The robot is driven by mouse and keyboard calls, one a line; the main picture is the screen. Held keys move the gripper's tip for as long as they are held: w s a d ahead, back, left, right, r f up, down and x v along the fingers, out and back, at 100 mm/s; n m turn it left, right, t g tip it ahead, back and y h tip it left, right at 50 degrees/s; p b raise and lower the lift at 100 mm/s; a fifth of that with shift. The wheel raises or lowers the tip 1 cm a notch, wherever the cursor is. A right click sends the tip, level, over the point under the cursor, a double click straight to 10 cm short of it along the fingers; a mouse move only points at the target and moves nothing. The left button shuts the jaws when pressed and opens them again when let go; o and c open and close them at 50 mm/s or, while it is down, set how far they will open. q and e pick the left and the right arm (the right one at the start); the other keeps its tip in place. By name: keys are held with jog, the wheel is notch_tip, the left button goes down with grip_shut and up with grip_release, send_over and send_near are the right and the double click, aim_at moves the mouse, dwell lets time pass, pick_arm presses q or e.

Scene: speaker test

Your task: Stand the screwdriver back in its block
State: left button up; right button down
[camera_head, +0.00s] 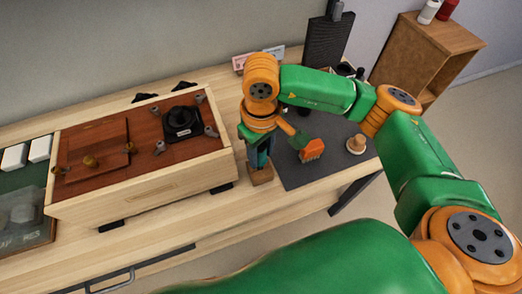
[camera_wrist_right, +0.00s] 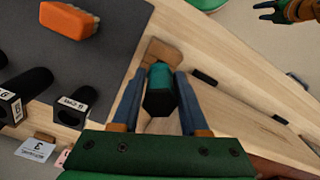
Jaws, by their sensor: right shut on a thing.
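My right gripper (camera_head: 260,157) points down over the wooden block (camera_head: 262,176), just right of the wooden case. In the right wrist view its blue fingers (camera_wrist_right: 160,95) are shut on the screwdriver (camera_wrist_right: 160,78), which has a teal and black handle. The block also shows there (camera_wrist_right: 163,52), directly beyond the handle and in line with it. The fingers and handle hide the shaft, so I cannot tell whether the tip is in the block. My left gripper (camera_wrist_right: 268,11) shows at the top right of the wrist view, empty, its fingers apart.
The wooden case (camera_head: 150,190) with a reddish top stands close left of the block. A dark mat (camera_head: 315,175) lies to the right, with an orange brush (camera_head: 312,150) and a wooden knob-shaped piece (camera_head: 356,145). The table's front strip is clear.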

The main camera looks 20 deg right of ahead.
jog(key=shift+f+b, duration=0.45)
dwell(0.8)
jog(key=shift+b, duration=0.45)
jog(key=shift+f+b, duration=0.85)
jog(key=shift+b, duration=0.2)
dwell(0.7)
jog(key=shift+c, duration=1.7)
grip_release()
jog(key=shift+r, duration=0.15)
